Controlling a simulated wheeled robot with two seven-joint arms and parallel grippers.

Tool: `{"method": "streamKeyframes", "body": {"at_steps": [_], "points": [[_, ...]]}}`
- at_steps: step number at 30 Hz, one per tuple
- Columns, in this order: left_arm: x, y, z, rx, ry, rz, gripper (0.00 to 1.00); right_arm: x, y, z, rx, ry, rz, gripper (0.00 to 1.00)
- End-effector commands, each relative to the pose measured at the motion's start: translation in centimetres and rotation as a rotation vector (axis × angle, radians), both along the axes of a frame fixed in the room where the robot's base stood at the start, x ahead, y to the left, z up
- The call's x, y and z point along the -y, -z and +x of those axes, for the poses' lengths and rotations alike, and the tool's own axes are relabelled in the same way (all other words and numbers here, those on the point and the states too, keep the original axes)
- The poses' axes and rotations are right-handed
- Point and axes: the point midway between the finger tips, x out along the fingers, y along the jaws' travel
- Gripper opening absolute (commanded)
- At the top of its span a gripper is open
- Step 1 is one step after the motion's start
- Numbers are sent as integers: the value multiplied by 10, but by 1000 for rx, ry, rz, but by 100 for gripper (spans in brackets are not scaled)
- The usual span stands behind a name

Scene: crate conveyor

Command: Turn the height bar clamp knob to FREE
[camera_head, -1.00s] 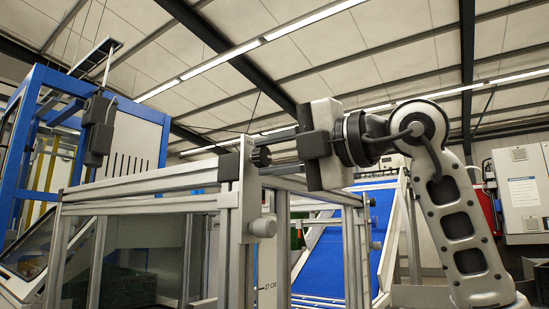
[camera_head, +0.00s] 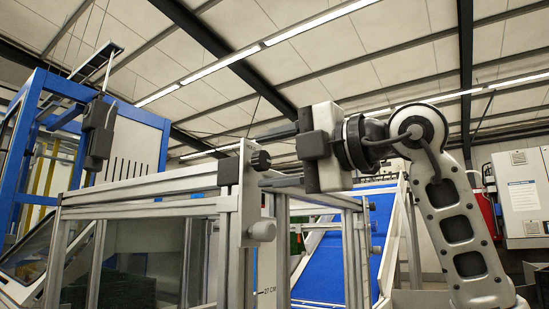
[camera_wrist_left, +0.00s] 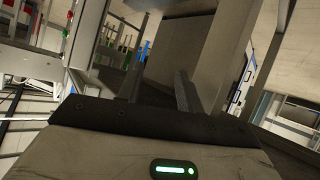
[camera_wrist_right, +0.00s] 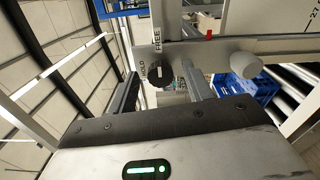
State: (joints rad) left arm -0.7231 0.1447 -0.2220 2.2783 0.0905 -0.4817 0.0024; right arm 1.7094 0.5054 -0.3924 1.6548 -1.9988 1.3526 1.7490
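The black clamp knob (camera_head: 261,160) sits on the upright aluminium post (camera_head: 240,215) at the end of the height bar (camera_head: 145,187). In the right wrist view the knob (camera_wrist_right: 158,74) lies ahead between my fingertips, with the word FREE above it and HOLD to its left; I cannot clearly read its pointer. My right gripper (camera_head: 272,158) is open, one finger above and one below the knob's level. No finger clearly touches the knob. My left gripper (camera_wrist_left: 160,80) is open and empty in its wrist view, before a grey post.
A pale round knob (camera_head: 262,230) sticks out of the post lower down. It also shows in the right wrist view (camera_wrist_right: 245,65). A blue inclined belt (camera_head: 345,255) stands behind the frame. A blue machine frame (camera_head: 25,130) stands at the left, a grey cabinet (camera_head: 520,185) at the right.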

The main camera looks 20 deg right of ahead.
Motion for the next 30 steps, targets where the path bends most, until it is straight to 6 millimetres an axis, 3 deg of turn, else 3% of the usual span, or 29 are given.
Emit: {"method": "streamKeyframes", "body": {"at_steps": [5, 10, 24, 30], "points": [[0, 2, 0, -3, 0, 1, 36, 1, 0, -1, 1, 0, -1, 51], [0, 5, 0, -3, 0, 2, 36, 12, 0, -14, 3, 3, 1, 51], [0, 5, 2, 23, 3, 2, 36, 78, 0, -99, 3, 5, 0, 51], [0, 5, 1, 23, 5, 4, 36, 94, 0, -120, 1, 2, 1, 51]]}}
